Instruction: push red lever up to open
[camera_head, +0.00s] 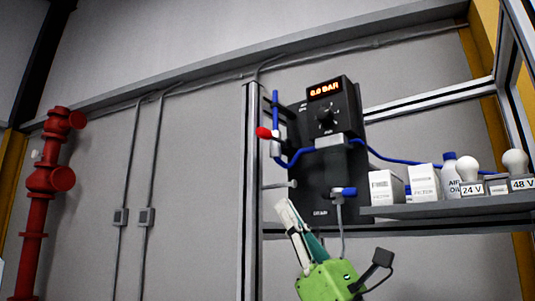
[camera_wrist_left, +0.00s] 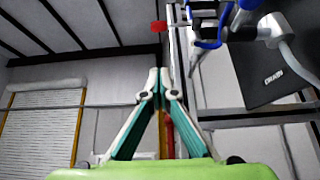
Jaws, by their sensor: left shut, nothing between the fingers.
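The red lever (camera_head: 264,133) sticks out to the left from a valve on the blue air line, at the upper left of the black panel (camera_head: 318,185). A small red piece that looks like its tip shows at the top of the left wrist view (camera_wrist_left: 158,26). My left gripper (camera_head: 282,206) is shut and empty, with its fingertips below the lever and apart from it, at the lower left of the panel. Its closed fingertips also show in the left wrist view (camera_wrist_left: 158,74). My right gripper is in neither view.
The panel has an orange "0.0 BAR" display (camera_head: 324,88), a black knob (camera_head: 325,119) and a blue-handled drain valve (camera_head: 343,191). A shelf (camera_head: 430,211) with boxes and bulbs is at the right. A red pipe (camera_head: 40,205) stands far left.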

